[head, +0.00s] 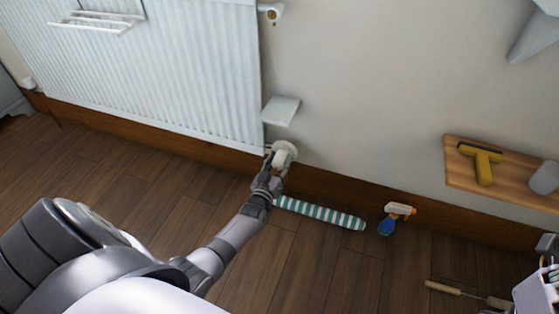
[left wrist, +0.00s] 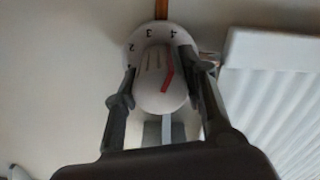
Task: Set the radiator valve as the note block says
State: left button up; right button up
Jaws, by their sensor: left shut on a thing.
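The radiator valve (head: 284,152) is a white knob low at the right end of the radiator. In the left wrist view its knob (left wrist: 155,93) has a red mark on its right side. The dial ring (left wrist: 151,35) behind it shows 2, 3 and 4 upside down, and the mark's upper end is on the side of the 4. My left gripper (head: 272,172) is shut on the knob, with one finger on each side in the wrist view (left wrist: 160,88). I cannot make out a note block with readable writing. My right gripper is not in view.
The white radiator (head: 180,75) fills the upper left. A small white slab (head: 281,110) juts out above the valve. A wooden shelf (head: 460,180) holds a yellow scraper (head: 482,160).

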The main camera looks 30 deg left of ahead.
pick_arm(q)
jog(key=shift+f, duration=0.1)
dwell(0.3)
jog(key=o, duration=1.2)
jog(key=shift+c, duration=0.2)
jog(key=v, duration=1.2)
jog(key=shift+d, duration=0.1)
